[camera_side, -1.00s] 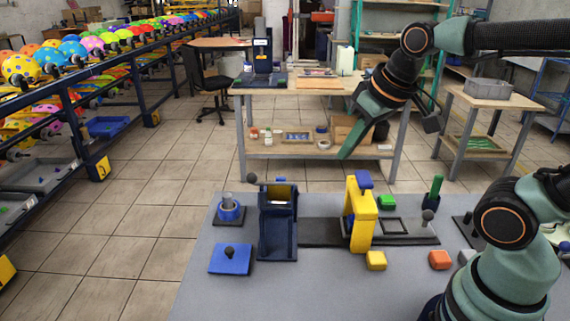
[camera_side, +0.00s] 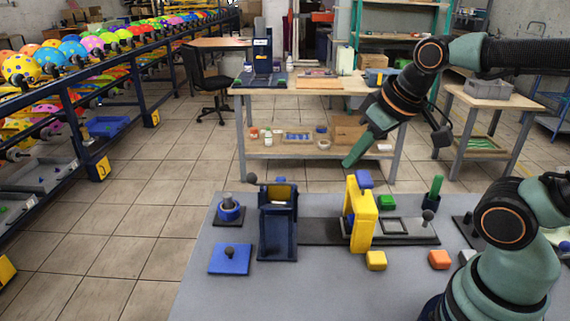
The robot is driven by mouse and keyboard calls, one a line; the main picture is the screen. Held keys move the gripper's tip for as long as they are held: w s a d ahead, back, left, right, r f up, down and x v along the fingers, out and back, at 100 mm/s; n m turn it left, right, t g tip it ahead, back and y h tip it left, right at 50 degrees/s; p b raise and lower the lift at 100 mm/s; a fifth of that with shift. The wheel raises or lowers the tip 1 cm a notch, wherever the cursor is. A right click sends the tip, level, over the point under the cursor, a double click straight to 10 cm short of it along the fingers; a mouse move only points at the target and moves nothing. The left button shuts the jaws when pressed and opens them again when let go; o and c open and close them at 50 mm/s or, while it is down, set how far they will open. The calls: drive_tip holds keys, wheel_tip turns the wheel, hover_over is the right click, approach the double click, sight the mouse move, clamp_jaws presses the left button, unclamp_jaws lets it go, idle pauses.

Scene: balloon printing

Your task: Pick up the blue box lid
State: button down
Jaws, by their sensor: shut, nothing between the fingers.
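The blue box lid (camera_side: 230,262) is a flat blue square plate with a dark round knob on top. It lies flat on the grey table (camera_side: 205,300), at the left front. My gripper (camera_side: 348,163) is in the air above the far side of the table, up and to the right of the lid and well apart from it. Its green fingers are together, point down to the left, and hold nothing.
A blue cup-like part (camera_side: 229,212) on a dark base stands behind the lid. A dark blue stand (camera_side: 278,230) is just right of the lid. A yellow arch (camera_side: 361,218) rises farther right. The table front left is clear.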

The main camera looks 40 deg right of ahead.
drive_tip(key=c, duration=0.6)
unclamp_jaws()
